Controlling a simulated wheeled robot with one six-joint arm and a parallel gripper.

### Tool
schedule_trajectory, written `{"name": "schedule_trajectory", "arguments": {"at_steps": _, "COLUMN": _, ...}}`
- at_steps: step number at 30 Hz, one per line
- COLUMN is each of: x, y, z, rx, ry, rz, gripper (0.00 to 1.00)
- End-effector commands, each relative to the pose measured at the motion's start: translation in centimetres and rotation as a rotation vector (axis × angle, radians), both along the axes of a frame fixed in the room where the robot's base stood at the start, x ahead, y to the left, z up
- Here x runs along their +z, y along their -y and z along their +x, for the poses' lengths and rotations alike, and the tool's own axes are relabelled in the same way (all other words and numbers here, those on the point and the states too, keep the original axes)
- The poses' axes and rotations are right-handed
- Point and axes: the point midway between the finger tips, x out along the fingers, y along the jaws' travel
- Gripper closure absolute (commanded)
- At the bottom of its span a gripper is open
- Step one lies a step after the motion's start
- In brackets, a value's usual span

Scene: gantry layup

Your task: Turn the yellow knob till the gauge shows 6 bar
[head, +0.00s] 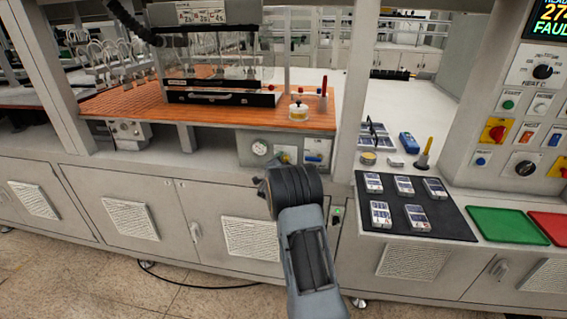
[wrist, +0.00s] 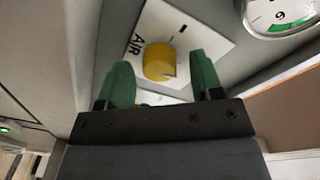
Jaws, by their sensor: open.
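In the wrist view the yellow knob (wrist: 160,62) stands on a white plate marked AIR (wrist: 196,22). My gripper (wrist: 160,82) is open, with one green finger on each side of the knob and visible space between fingers and knob. The gauge (wrist: 280,16) is cut off at the upper right; a green band and a 6 show, but I cannot tell the needle's reading. In the head view the gauge (head: 260,148) is a small white dial, too small to read. The knob (head: 283,157) is mostly hidden there behind my arm.
An orange perforated bench top (head: 130,100) lies above the panel. Cabinet doors (head: 120,211) are below it. To the right, a black mat (head: 440,222) holds several small packets, beside a green tray (head: 507,225) and a red tray (head: 550,222).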

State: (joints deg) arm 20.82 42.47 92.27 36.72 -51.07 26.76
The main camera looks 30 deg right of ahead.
Motion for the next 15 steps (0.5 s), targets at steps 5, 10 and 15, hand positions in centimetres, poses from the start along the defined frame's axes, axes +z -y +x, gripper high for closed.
{"name": "schedule_trajectory", "arguments": {"at_steps": 5, "x": -0.03, "y": 0.07, "z": 0.04, "rx": 0.0, "ry": 0.0, "rz": 0.0, "gripper": 0.4}}
{"name": "schedule_trajectory", "arguments": {"at_steps": 10, "x": -0.03, "y": 0.06, "z": 0.02, "rx": 0.0, "ry": 0.0, "rz": 0.0, "gripper": 0.48}}
{"name": "schedule_trajectory", "arguments": {"at_steps": 15, "x": -0.02, "y": 0.05, "z": 0.02, "rx": 0.0, "ry": 0.0, "rz": 0.0, "gripper": 0.64}}
